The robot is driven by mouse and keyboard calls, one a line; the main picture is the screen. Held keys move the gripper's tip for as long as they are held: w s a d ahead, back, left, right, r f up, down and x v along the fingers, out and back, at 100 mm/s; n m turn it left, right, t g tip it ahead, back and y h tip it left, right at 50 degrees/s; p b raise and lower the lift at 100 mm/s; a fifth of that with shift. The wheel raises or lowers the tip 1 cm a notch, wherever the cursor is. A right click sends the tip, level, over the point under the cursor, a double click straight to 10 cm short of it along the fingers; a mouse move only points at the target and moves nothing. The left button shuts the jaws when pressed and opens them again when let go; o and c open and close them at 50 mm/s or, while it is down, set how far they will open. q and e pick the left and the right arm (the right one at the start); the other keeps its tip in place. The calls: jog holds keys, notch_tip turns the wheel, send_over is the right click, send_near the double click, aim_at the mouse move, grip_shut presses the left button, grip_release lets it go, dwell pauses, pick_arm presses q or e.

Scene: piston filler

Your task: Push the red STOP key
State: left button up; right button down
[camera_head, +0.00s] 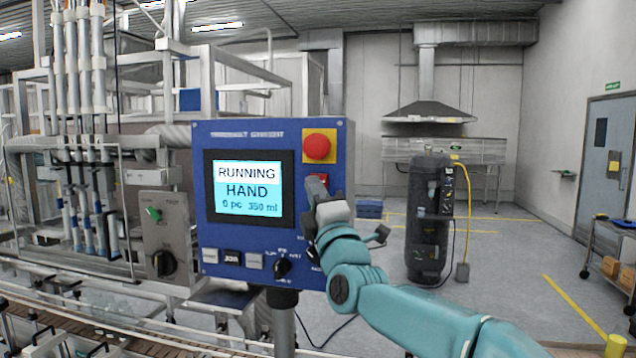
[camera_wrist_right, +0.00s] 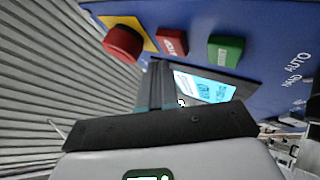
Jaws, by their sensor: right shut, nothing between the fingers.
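The red STOP key (camera_wrist_right: 172,45) is a small square key with white lettering, on the blue control panel (camera_head: 240,135). In the head view only a bit of the red key (camera_head: 323,178) shows, behind my right gripper (camera_head: 317,188). That gripper is shut and empty, its fingers pointing at the panel. In the right wrist view the fingers (camera_wrist_right: 160,75) end just beside and below the red key; I cannot tell whether they touch the panel. The screen (camera_head: 249,188) reads RUNNING, HAND, 0 pc 350 ml. My left gripper is not in view.
A red mushroom button on a yellow plate (camera_head: 319,146) sits just above the key. A green key (camera_wrist_right: 225,50) sits on its other side. A black selector knob (camera_head: 282,267) and several small keys line the panel's lower edge. Filler machinery (camera_head: 85,130) stands at left.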

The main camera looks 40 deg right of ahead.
jog(key=shift+d, duration=0.1)
jog(key=shift+w+d, duration=0.2)
jog(key=shift+w, duration=0.1)
jog(key=shift+w+d, duration=0.2)
jog(key=shift+d, duration=0.1)
dwell(0.6)
jog(key=shift+a, duration=0.1)
jog(key=shift+s+a+b, duration=0.5)
jog(key=shift+s+b, duration=0.05)
jog(key=shift+b, duration=0.05)
